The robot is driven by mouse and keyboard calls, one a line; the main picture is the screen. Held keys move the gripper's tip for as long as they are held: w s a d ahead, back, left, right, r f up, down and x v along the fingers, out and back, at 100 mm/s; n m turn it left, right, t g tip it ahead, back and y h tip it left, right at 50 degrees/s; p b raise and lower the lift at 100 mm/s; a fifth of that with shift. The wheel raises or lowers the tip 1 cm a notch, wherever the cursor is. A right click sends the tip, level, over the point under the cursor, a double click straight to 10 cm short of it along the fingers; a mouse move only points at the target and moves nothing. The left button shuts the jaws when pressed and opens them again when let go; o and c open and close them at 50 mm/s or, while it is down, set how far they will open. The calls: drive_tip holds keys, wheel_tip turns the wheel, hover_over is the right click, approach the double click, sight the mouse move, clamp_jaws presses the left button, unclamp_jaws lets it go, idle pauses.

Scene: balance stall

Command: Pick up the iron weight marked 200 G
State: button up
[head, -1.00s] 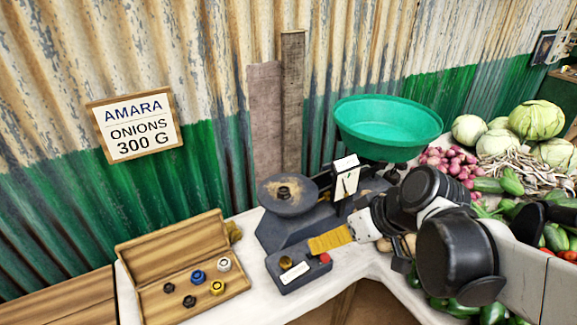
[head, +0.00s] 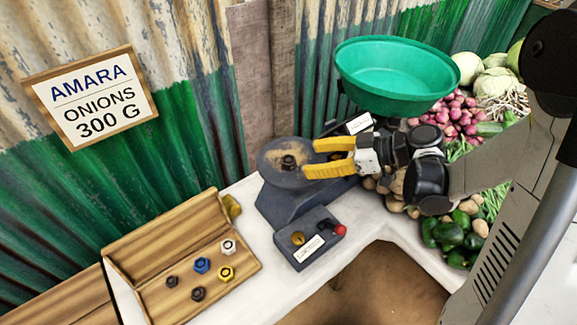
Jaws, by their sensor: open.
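A small dark weight (head: 289,160) sits on the round grey plate (head: 272,167) of the balance. An open wooden box (head: 127,246) at lower left holds several small weights: dark (head: 172,281), another dark (head: 198,293), blue (head: 202,265), white (head: 228,246) and yellow (head: 225,272). I cannot read marks on any of them, so I cannot tell which is the 200 G one. My gripper (head: 311,158) has yellow fingers, open and empty, pointing left. Its fingertips are just right of the weight on the plate in the picture; I see no contact.
The green pan (head: 395,85) of the balance stands behind my gripper. A grey box (head: 322,247) with a brass knob and red button sits in front. A sign (head: 95,100) reads "AMARA ONIONS 300 G". Onions (head: 460,118) and other vegetables crowd the right.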

sight(291, 160)
drive_tip(key=shift+w+a+f, duration=0.2)
drive_tip(key=shift+a+f, duration=0.05)
drive_tip(key=shift+a, duration=0.4)
drive_tip(key=b+x, duration=0.2)
drive_tip(key=x, duration=0.4)
drive_tip(key=shift+r, duration=0.1)
drive_tip(key=shift+c, duration=0.2)
clamp_jaws()
